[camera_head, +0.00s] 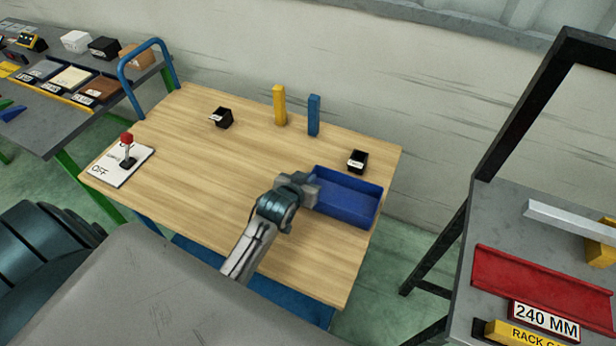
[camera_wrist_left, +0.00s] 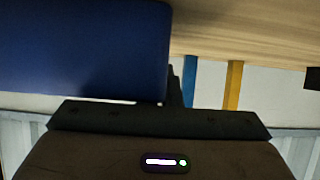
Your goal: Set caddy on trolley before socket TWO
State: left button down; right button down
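The blue caddy (camera_head: 345,212), an open rectangular tray, is at the right end of the wood-topped trolley (camera_head: 190,170). I cannot tell whether it rests on the top or is just above it. My left gripper (camera_head: 312,190) is at the caddy's left wall. In the left wrist view the caddy (camera_wrist_left: 85,50) fills the upper left, with one dark finger (camera_wrist_left: 175,88) close against its edge. The other finger is hidden, but the gripper appears shut on the wall. A small black labelled socket box (camera_head: 357,161) stands behind the caddy. Its label is too small to read. My right gripper is out of view.
Another black box (camera_head: 221,117), a yellow post (camera_head: 280,105) and a blue post (camera_head: 314,115) stand along the trolley's back. A red-knobbed lever (camera_head: 127,150) is at its left. A grey bench with a red tray (camera_head: 540,290) is at right. The trolley's middle is clear.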

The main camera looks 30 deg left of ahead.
pick_arm(q)
jog(key=shift+f, duration=0.1)
jog(key=c, duration=1.6)
grip_release()
jog(key=shift+c, duration=0.2)
jog(key=shift+s, duration=0.1)
jog(key=b+v, duration=0.2)
jog(key=v, duration=1)
